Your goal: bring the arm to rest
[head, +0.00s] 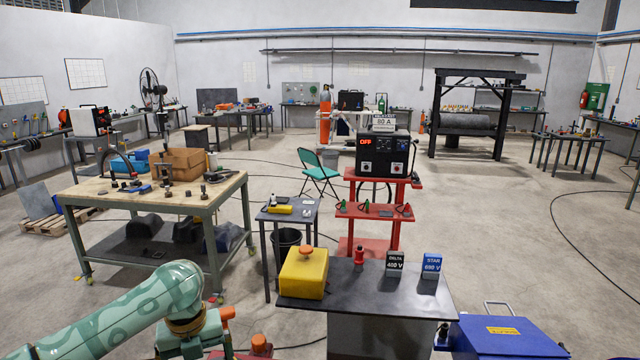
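A pale green patterned arm (125,312), which looks like my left arm, comes in from the lower left. It bends down at a rounded elbow, and a brass-coloured joint shows below the bend. Its lower part runs out of the bottom of the picture, so the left gripper is not seen. My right arm and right gripper are not in the picture. Nothing is seen held.
A dark table (375,285) stands ahead with a yellow box (304,272), a small red object (359,255) and two voltage signs. A blue box (505,338) is at lower right. A wooden-topped workbench (85,190) is left. Open floor lies right.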

